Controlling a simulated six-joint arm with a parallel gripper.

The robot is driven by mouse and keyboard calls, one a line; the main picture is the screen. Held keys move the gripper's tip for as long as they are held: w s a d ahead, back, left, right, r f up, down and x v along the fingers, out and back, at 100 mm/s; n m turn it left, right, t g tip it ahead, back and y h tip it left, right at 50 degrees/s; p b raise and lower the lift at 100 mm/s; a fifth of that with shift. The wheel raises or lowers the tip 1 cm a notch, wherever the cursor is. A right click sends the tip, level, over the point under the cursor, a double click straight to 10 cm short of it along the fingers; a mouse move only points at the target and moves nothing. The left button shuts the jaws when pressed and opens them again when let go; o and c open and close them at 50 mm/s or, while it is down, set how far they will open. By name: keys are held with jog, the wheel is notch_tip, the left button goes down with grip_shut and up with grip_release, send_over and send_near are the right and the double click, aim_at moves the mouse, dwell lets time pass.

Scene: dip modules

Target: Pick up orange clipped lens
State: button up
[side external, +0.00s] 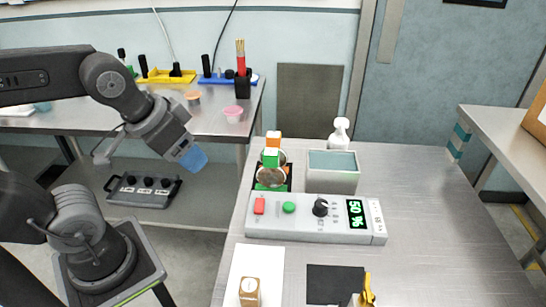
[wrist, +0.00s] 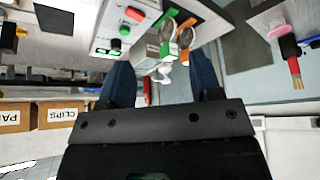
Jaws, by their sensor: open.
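The orange clipped lens, a round lens with an orange clip (side external: 273,138), stands upright behind the control box in the side external view. In the wrist view its orange clip (wrist: 185,38) is ahead of my fingers, near the centre. A lens with a green clip (side external: 270,158) stands just in front of it and partly hides it; that green clip (wrist: 167,50) also shows in the wrist view. My gripper (side external: 193,158) is open and empty, with blue fingers (wrist: 162,82). It is in the air left of the table, apart from both lenses.
The grey control box (side external: 335,229) with red and green buttons, a knob and a "50 %" display stands in front of the lenses. A grey-green open tub (side external: 333,185) is close at their right, with a spray bottle (side external: 340,135) behind. The table's right side is clear.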

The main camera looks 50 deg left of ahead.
dwell(0.4)
jog(key=shift+o, duration=0.9)
jog(key=r+n+g+y, duration=0.2)
jog(key=n+y, duration=0.1)
jog(key=n, duration=0.6)
send_over(273, 136)
jog(key=s+d, duration=0.3)
jog(key=x, duration=1.3)
jog(key=shift+s+a+f, duration=0.1)
jog(key=shift+s+f, duration=0.1)
jog(key=shift+f, duration=0.3)
jog(key=c, duration=1.2)
